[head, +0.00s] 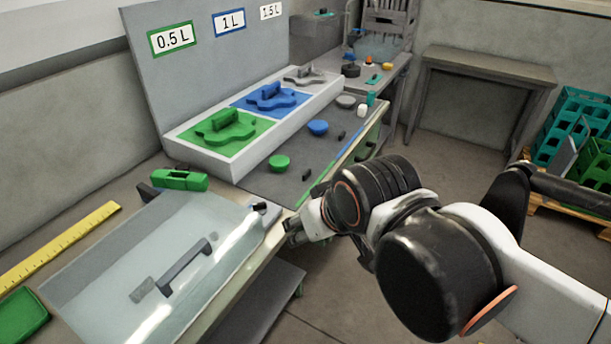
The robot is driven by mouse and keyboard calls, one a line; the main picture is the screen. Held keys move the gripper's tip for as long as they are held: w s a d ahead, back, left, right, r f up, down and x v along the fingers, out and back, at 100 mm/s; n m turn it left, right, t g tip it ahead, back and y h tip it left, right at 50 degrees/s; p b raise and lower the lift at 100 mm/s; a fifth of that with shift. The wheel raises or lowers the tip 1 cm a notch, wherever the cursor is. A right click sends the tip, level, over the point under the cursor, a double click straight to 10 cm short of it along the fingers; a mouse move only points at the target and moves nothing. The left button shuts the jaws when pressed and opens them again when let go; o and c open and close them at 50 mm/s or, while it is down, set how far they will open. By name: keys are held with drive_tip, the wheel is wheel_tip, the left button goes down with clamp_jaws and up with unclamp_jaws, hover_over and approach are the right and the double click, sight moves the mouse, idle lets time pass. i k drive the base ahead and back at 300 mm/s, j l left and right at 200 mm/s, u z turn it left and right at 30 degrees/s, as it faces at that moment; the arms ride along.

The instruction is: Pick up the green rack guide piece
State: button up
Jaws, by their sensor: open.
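The green rack guide piece (222,128) lies flat on the green square of the white rack (205,157), under the "0.5 L" sign. It has a raised handle bar on top. My gripper (292,231) is at the end of my arm in the middle of the view, low and to the right of the green piece, well apart from it. It is open, with nothing visible in it. It is small and partly hidden by my wrist.
A blue guide piece (271,96) and a grey one (304,75) lie further along the rack. A green knob (279,162) and a blue knob (318,127) stand in front. A clear cover (110,270) with a dark handle, a green block (180,180) and a yellow ruler (60,246) are at left.

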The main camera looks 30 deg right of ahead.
sight(173, 179)
drive_tip(key=i+l, duration=0.2)
drive_tip(key=i+l+u, duration=0.25)
drive_tip(key=i+u, duration=0.2)
drive_tip(key=i+l+u, duration=0.3)
drive_tip(key=u, duration=0.2)
drive_tip(key=l+u, duration=0.15)
drive_tip(key=u, duration=0.2)
drive_tip(key=l+u, duration=0.15)
drive_tip(key=u, duration=0.2)
drive_tip(key=k+l+u, duration=0.1)
drive_tip(key=u, duration=0.25)
drive_tip(key=i+j+z, duration=0.15)
drive_tip(key=j+z, duration=0.2)
